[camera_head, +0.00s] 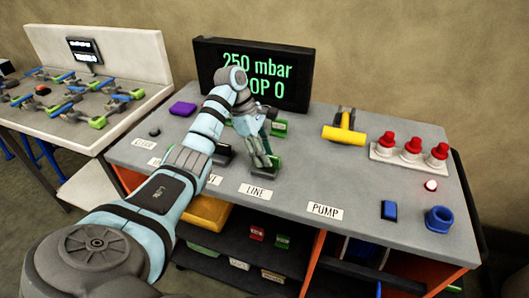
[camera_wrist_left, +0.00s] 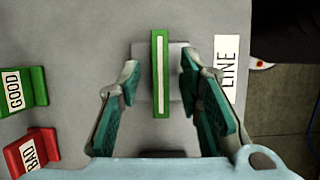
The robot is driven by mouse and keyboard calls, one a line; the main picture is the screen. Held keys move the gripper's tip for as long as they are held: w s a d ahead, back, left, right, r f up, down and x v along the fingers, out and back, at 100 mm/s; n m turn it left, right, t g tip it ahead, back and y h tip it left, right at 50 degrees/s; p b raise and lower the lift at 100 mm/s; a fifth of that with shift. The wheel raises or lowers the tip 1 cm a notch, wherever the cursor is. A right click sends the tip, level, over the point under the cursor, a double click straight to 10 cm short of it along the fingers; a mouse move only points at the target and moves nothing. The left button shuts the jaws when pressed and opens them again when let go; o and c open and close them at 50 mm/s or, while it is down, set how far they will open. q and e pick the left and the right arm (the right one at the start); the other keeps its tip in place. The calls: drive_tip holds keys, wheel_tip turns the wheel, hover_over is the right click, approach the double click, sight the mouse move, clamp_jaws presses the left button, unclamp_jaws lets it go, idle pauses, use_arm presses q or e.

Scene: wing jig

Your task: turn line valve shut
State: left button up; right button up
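The line valve has a green bar handle with a white stripe, seen from above in the left wrist view (camera_wrist_left: 160,75). Its bar runs parallel to the long side of the LINE label (camera_wrist_left: 227,65). In the head view the valve (camera_head: 267,171) is partly hidden behind my left gripper (camera_head: 264,158). My left gripper is open, with one finger on each side of the handle and a visible gap on both sides. Its fingers point down at the bench. My right gripper is in neither view.
A black display (camera_head: 290,68) reads 250 mbar, its lower line partly covered by my arm. A yellow-handled valve (camera_head: 345,131), red knobs (camera_head: 411,145) and a blue cup (camera_head: 439,219) stand to the right. GOOD (camera_wrist_left: 22,91) and BAD (camera_wrist_left: 32,151) blocks stand beside the valve.

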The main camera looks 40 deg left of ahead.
sight(227, 145)
use_arm(q)
drive_tip(key=shift+a+r, duration=0.2)
drive_tip(key=shift+r, duration=0.3)
drive_tip(key=s+a, duration=0.1)
drive_tip(key=a, duration=0.2)
drive_tip(key=s+a, duration=0.1)
drive_tip(key=a, duration=0.3)
drive_tip(key=s+a, duration=0.2)
drive_tip(key=a, duration=0.2)
drive_tip(key=shift+a, duration=0.25)
drive_tip(key=shift+r, duration=0.15)
